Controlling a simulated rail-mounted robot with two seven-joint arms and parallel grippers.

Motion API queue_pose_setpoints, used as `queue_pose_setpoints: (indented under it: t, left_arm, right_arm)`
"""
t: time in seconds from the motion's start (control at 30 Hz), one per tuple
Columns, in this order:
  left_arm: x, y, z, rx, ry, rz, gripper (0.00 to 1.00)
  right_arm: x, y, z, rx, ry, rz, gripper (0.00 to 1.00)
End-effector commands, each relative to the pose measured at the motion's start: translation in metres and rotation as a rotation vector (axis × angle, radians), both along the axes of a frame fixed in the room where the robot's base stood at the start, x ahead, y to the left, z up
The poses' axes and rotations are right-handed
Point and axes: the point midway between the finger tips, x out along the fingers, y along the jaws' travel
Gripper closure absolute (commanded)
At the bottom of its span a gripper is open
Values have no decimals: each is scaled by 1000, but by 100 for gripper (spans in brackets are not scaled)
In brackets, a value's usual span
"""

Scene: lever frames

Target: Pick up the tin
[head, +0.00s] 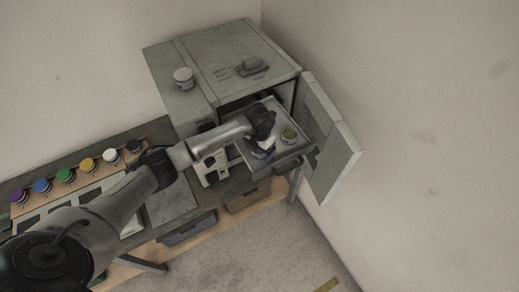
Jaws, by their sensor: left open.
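My left gripper (264,152) reaches over the tray from the left, just left of the tin. It is open, and it appears apart from the tin. Its fingertips are small and partly hidden by my dark wrist. My right gripper is not in view.
The cabinet's door (333,150) stands open to the right of the tray. A round white-topped object (184,77) and a dark grey block (252,66) rest on the cabinet. A row of coloured knobs (65,175) lies left, with bins (248,196) below the bench.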

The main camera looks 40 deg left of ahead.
Motion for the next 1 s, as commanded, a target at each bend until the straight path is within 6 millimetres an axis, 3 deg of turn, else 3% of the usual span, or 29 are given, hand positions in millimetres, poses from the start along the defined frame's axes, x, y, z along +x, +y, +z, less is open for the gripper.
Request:
queue_pose_setpoints:
  t: [0.3, 0.9, 1.0]
  left_arm:
    - [0, 0, -4, 1, -1, 0, 11]
    - [0, 0, -4, 1, -1, 0, 67]
    - [0, 0, -4, 1, -1, 0, 67]
  right_arm:
    - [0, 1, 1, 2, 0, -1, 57]
    - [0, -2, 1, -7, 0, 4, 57]
    - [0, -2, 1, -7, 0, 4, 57]
